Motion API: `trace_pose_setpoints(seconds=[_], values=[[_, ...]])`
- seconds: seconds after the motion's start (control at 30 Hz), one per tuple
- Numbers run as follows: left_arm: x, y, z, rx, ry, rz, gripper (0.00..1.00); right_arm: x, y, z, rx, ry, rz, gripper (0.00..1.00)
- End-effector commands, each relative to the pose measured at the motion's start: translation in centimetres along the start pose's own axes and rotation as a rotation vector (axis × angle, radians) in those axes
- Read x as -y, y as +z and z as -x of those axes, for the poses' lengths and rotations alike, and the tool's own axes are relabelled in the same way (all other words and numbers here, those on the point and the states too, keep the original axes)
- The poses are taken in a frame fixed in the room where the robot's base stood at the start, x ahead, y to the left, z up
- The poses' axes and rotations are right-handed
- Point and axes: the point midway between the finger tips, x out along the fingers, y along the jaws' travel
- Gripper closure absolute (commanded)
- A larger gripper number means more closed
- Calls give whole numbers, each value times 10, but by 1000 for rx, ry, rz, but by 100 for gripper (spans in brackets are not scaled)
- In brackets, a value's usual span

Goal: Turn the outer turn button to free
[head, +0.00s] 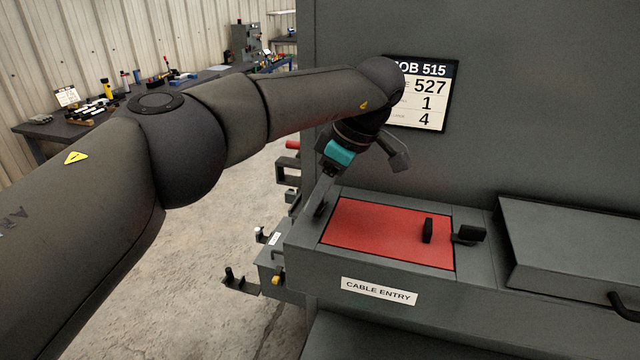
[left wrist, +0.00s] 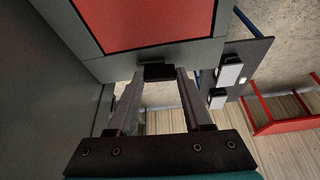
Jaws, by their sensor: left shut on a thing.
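The red panel (head: 385,232) lies in the grey cable entry box (head: 304,243), with a black upright handle (head: 428,230) on it. One dark turn button (head: 468,235) sits at the panel's right edge. The outer turn button (left wrist: 158,72) is a small black block on the grey rim by the panel's other end. In the left wrist view it lies between my fingertips, clear of the red panel (left wrist: 145,22). My left gripper (head: 317,208) reaches down at the panel's left end and is shut on this button, hiding it in the head view. My right gripper is not in view.
A grey sloped cover (head: 570,245) stands to the right of the panel. A wall with a job sign (head: 420,95) rises behind. Brackets (head: 240,285) stick out at the box's lower left. A workbench (head: 120,125) with tools stands at the far left.

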Motion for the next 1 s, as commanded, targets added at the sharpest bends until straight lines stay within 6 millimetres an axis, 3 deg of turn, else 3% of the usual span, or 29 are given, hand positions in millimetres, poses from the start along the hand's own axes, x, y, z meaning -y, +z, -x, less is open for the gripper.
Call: trace_pose_setpoints(seconds=[0.3,0.8,0.83,1.0], values=[[-1,-1,1,0,-35,88,100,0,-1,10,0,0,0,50],[-1,-1,0,-1,-40,102,100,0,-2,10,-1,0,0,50],[-1,-1,0,-1,-40,102,47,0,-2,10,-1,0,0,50],[-1,-1,0,0,-40,101,28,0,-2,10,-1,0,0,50]])
